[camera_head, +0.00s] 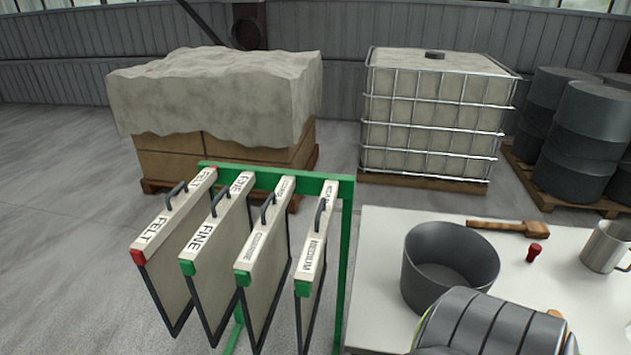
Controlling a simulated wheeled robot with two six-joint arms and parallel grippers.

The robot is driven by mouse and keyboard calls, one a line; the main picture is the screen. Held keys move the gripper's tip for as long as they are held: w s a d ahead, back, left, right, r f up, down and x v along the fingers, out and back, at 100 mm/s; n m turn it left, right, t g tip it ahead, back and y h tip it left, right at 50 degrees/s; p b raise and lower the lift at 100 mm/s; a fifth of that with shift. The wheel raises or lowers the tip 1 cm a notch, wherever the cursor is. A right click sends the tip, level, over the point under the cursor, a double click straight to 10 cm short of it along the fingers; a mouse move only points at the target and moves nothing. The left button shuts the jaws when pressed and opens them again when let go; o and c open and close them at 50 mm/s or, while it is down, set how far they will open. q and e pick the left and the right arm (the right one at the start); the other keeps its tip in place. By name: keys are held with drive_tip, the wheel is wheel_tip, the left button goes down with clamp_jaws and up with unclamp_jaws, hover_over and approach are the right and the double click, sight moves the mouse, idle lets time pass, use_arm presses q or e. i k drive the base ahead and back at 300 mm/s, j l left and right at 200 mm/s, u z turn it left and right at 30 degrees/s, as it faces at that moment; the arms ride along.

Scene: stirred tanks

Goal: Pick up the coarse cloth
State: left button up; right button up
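Several framed cloths hang side by side on a green rack (345,260), each with a pale top bar and a dark handle. The third from the left (262,240) has a small label that is hard to read and may say coarse; it has a green end cap. The felt cloth (172,225) has a red end cap. The fine cloth (216,230) and the medium cloth (312,245) have green end caps. Neither of my grippers is in view.
Floor left of the rack is clear.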

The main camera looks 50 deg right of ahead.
sight(274, 260)
drive_tip(key=z, duration=1.25)
